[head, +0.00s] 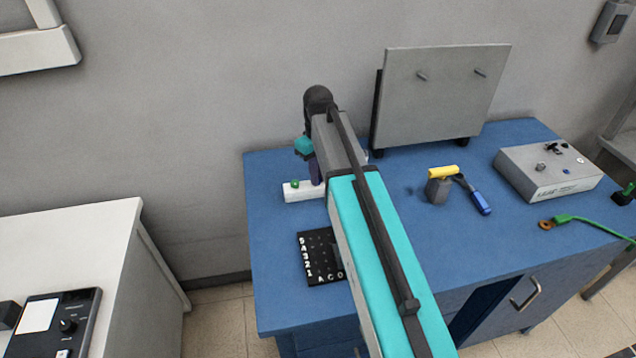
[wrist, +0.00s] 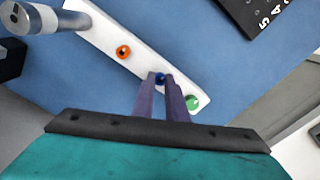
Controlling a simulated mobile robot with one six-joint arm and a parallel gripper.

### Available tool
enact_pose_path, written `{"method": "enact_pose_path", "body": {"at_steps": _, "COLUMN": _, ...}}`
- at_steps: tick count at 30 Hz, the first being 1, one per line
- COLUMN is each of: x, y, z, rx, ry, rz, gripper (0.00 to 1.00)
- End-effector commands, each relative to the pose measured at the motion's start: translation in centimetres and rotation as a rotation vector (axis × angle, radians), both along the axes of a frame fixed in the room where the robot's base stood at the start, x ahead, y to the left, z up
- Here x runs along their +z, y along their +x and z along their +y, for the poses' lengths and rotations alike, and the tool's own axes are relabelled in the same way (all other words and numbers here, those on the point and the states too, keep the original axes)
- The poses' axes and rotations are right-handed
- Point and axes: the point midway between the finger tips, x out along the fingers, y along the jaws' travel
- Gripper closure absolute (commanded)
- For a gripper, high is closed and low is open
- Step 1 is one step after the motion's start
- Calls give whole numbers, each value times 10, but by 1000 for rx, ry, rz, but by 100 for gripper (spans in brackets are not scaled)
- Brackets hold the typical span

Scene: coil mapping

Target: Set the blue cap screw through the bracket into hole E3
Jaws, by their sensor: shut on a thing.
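The blue cap screw (wrist: 160,77) is at the white strip (wrist: 95,28), between an orange screw (wrist: 123,51) and a green screw (wrist: 193,102). My gripper (wrist: 161,78) is shut on the blue screw, its purple fingers on either side of the head. I cannot tell whether the screw is clear of the strip. In the head view my gripper (head: 317,181) is over the strip's right part, and my arm hides much of it. The black hole board (head: 312,274) lies nearer the front, partly behind my arm; hole E3 cannot be made out. No bracket can be identified.
On the blue bench (head: 400,260), a grey upright panel (head: 445,95) stands at the back. A yellow-topped grey block (head: 440,188), a blue-handled tool (head: 473,194) and a grey box (head: 548,172) stand to the right. A grey cylinder (wrist: 45,30) is near the strip's end.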

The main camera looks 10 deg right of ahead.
Motion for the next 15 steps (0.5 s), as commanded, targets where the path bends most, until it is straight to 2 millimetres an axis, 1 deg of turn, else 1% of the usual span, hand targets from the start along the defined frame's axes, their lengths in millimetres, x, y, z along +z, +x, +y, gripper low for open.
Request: {"method": "enact_pose_path", "body": {"at_steps": 15, "x": 7, "y": 0, "z": -1, "rx": -1, "ry": -2, "rz": 0, "gripper": 100}}
